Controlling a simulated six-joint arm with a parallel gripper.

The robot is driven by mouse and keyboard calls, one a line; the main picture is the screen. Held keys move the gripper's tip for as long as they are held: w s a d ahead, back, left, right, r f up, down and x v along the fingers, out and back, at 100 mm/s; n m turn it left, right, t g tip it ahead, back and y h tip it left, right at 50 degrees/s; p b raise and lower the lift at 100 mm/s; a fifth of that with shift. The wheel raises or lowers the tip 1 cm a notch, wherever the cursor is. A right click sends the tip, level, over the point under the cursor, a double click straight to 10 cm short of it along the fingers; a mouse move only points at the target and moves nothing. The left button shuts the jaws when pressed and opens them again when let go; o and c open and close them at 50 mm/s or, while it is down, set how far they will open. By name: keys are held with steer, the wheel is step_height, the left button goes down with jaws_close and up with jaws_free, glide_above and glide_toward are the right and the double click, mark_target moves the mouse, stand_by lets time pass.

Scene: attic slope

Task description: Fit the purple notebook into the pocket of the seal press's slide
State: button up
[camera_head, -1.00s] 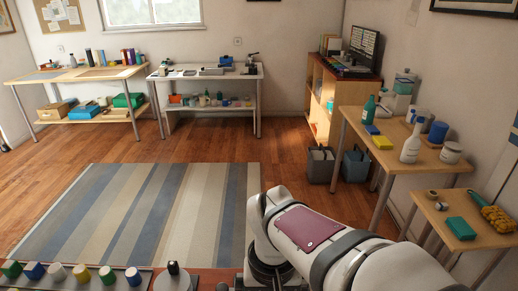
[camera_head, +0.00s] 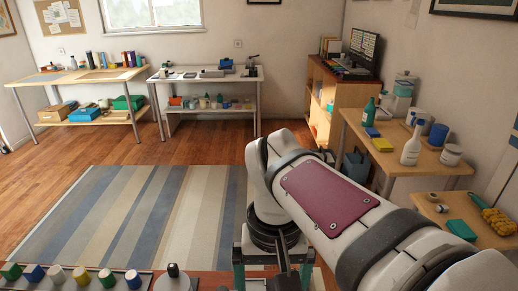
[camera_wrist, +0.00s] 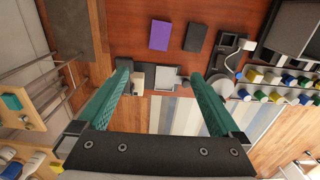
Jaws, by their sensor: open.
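The purple notebook (camera_wrist: 159,35) lies flat on the red-brown table in the wrist view, beyond my fingertips. My gripper (camera_wrist: 160,70) is open and empty, its two teal fingers spread wide. Between the fingertips, lower in depth, is a fixture with a light grey square plate (camera_wrist: 166,77) and a pale block beside it. This looks like the seal press and its slide, but I cannot make out the pocket clearly. In the head view, teal parts of my gripper show at the bottom edge, and the notebook is out of view.
A dark notebook-like slab (camera_wrist: 196,37) lies just right of the purple one. Further right are a dark box-like fixture (camera_wrist: 226,52), a round grey disc (camera_wrist: 222,84) and rows of coloured blocks (camera_wrist: 270,78). Bare tabletop surrounds the notebook on its left.

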steer(key=s+d+f+m+y, duration=0.1)
steer(key=s+d+f+m, duration=0.1)
steer(key=s+f, duration=0.2)
steer(key=s+d+f+m, duration=0.2)
steer(key=s+f+m, duration=0.1)
steer(key=s, duration=0.7)
steer(key=shift+s+f+m+y, duration=0.2)
steer(key=shift+f+m+y, duration=0.1)
steer(key=shift+f+y, duration=0.15)
steer(key=w+a+f+n+h, duration=0.1)
steer(key=w+a+f+n, duration=0.15)
steer(key=w, duration=0.45)
steer(key=w+a+f+n+h, duration=0.15)
steer(key=w+f, duration=0.25)
steer(key=w, duration=0.4)
steer(key=shift+n+y, duration=0.3)
steer(key=f, duration=1.5)
steer(key=shift+s, duration=0.25)
steer(key=c, duration=1.3)
